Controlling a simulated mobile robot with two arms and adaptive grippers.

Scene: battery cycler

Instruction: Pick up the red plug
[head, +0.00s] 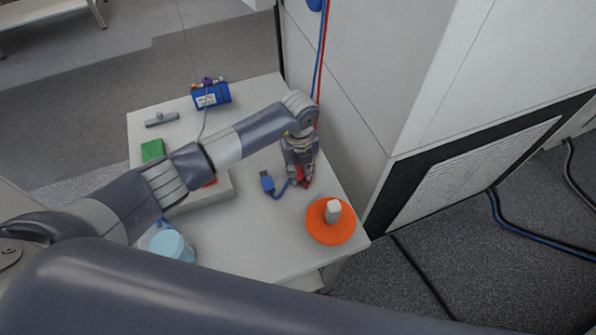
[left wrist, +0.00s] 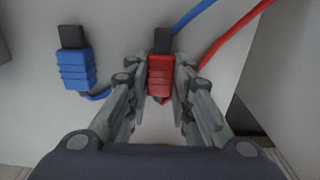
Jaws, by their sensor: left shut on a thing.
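The red plug (left wrist: 160,76) with a dark tip sits between the two fingers of my left gripper (left wrist: 158,92) in the left wrist view. The fingers touch it on both sides, so the gripper is shut on it. In the head view my left gripper (head: 303,180) points down over the right part of the white table, and only a little red of the plug shows at its fingertips. I cannot tell whether the plug touches the table. My right gripper is not in view.
A blue plug (head: 267,182) lies just left of the gripper. An orange disc (head: 322,233) with a white piece is near the table's (head: 262,244) right corner. A light blue cup (head: 172,246), green block (head: 153,150) and blue box (head: 211,95) stand left. A white cabinet (head: 375,60) borders the table.

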